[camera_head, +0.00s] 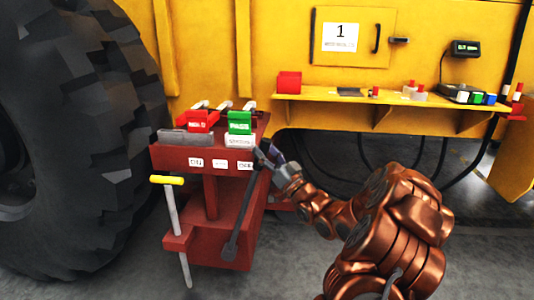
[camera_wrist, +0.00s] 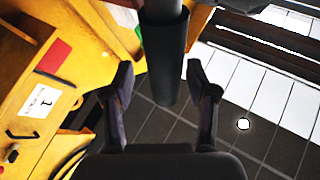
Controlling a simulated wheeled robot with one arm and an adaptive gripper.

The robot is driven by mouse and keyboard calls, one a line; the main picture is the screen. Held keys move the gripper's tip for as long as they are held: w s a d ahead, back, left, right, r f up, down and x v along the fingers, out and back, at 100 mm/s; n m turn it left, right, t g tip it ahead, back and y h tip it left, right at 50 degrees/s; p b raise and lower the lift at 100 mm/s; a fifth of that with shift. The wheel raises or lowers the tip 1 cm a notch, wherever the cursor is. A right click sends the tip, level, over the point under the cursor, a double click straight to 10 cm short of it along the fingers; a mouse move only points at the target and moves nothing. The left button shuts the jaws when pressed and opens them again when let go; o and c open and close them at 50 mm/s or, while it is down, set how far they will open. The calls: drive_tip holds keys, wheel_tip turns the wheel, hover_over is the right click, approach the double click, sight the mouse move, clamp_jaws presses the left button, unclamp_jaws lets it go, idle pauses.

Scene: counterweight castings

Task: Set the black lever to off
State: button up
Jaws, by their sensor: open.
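The black lever (camera_head: 243,215) stands on the right side of the red stand, its lower end near the stand's foot and its upper end tilted to the right. My gripper (camera_head: 267,154) is at the lever's upper end. In the wrist view my open gripper (camera_wrist: 160,75) has a dark cylindrical grip (camera_wrist: 165,55), apparently the lever's, between or just beyond its two fingers. Gaps show on both sides of the grip, so the fingers do not appear closed on it. In the head view the fingers partly hide the lever's top.
The red stand (camera_head: 180,157) bears white labels, a red block (camera_head: 199,122) and a green block (camera_head: 240,123). A yellow-handled lever (camera_head: 170,215) stands at its left. A big tyre (camera_head: 80,130) is close on the left. A yellow shelf (camera_head: 340,104) with small items lies behind.

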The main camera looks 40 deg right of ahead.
drive_tip(key=v, duration=1.2)
idle(0.7)
